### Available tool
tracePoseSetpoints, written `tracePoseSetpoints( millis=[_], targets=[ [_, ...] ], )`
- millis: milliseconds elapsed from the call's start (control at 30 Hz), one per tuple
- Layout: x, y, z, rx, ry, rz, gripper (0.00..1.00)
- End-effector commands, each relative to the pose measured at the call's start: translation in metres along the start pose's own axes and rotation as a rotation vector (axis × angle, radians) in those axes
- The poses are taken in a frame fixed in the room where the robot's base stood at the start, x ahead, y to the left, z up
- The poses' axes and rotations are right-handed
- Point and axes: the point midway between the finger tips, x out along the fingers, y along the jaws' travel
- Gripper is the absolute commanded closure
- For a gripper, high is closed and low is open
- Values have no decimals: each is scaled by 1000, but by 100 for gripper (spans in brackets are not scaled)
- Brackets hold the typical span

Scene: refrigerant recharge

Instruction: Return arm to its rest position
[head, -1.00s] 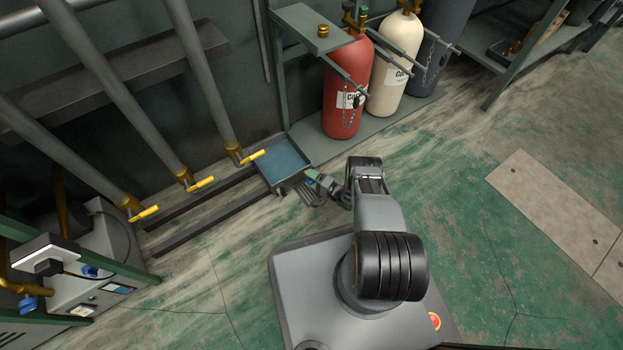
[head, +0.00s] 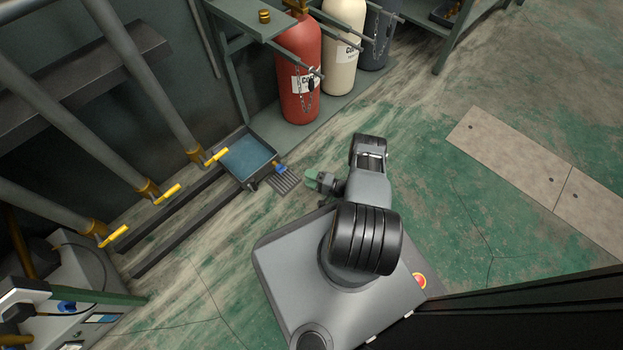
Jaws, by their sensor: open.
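My arm is bent over my base, and my gripper (head: 318,181) hangs low beside it, just above the green floor in the picture. Its jaws are small in the view and look open, with nothing seen between them. The gripper is apart from the blue-lined tray (head: 248,160), to the right of it. A small blue object (head: 280,168) shows at the tray's right edge, between the tray and my gripper. A grate (head: 285,183) lies on the floor below it.
Red (head: 298,75) and cream (head: 342,35) cylinders stand chained on a rack at the back. Pipes with yellow handles (head: 168,194) are at the left. A machine (head: 75,300) stands at lower left. Open floor and a beige plate (head: 540,180) lie to the right.

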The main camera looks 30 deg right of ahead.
Motion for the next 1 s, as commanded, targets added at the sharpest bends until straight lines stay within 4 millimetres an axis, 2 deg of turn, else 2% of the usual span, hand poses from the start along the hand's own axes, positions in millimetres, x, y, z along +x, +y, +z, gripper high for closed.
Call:
tracePoseSetpoints(
  millis=[133, 733, 867, 1000],
  targets=[
    [-5, 0, 0, 0, 1, 0, 36],
    [-5, -3, 0, 0, 0, 0, 36],
    [-5, -27, 0, -1, 0, 0, 36],
    [-4, -79, 1, -1, 0, 0, 36]
  ],
)
